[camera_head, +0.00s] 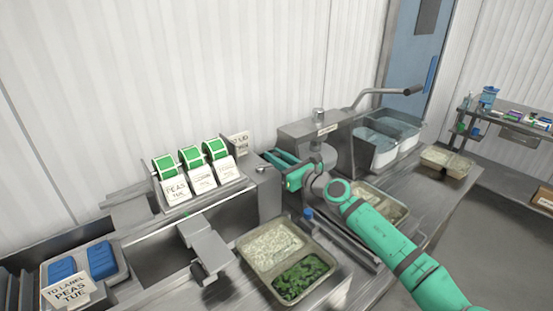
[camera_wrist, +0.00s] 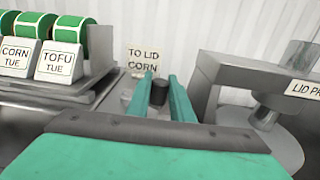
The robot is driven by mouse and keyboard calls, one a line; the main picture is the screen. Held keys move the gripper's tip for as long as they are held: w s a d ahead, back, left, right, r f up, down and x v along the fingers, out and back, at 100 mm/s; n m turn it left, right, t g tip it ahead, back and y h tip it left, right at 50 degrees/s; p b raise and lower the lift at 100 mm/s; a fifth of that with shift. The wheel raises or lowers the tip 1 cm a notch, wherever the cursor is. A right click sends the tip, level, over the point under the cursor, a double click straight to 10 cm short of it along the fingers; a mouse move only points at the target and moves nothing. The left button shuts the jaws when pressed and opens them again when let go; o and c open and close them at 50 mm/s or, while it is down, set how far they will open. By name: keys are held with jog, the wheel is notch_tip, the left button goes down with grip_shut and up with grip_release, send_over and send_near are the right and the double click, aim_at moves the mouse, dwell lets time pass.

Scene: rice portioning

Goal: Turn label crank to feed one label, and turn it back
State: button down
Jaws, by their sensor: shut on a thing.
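My gripper (camera_head: 272,157) reaches left over the grey label machine housing (camera_head: 268,192). In the wrist view its two teal fingers (camera_wrist: 164,92) are on either side of a dark round knob (camera_wrist: 159,91), which looks like the label crank's handle, and they are shut on it. The crank arm below the knob is mostly hidden by my fingers and palm. Several green label rolls stand in a row left of the gripper, with cards reading PEAS TUE (camera_head: 177,189), CORN TUE (camera_wrist: 15,57) and TOFU TUE (camera_wrist: 58,65). I cannot see a label coming out.
A TO LID CORN card (camera_wrist: 143,59) stands just behind the knob. The lid press (camera_head: 318,128) stands close on the right. A tray of rice and greens (camera_head: 262,270) sits in front on the counter. Blue items lie in a tray (camera_head: 124,270) at the far left, by a TO LABEL card (camera_head: 70,291).

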jog(key=shift+w+a+n+g+y, duration=0.1)
jog(key=shift+w+n+g+y, duration=0.3)
jog(key=shift+n+g+y, duration=0.35)
jog(key=shift+w+a+n+g+y, duration=0.1)
jog(key=shift+w+n+g+y, duration=0.25)
jog(key=shift+n+g+y, duration=0.4)
jog(key=shift+a+g+y, duration=0.1)
jog(key=shift+g+y, duration=0.2)
jog(key=shift+w+a+n+g, duration=0.1)
jog(key=shift+n+g, duration=0.2)
jog(key=c, duration=1.6)
grip_release()
jog(key=shift+o, duration=0.2)
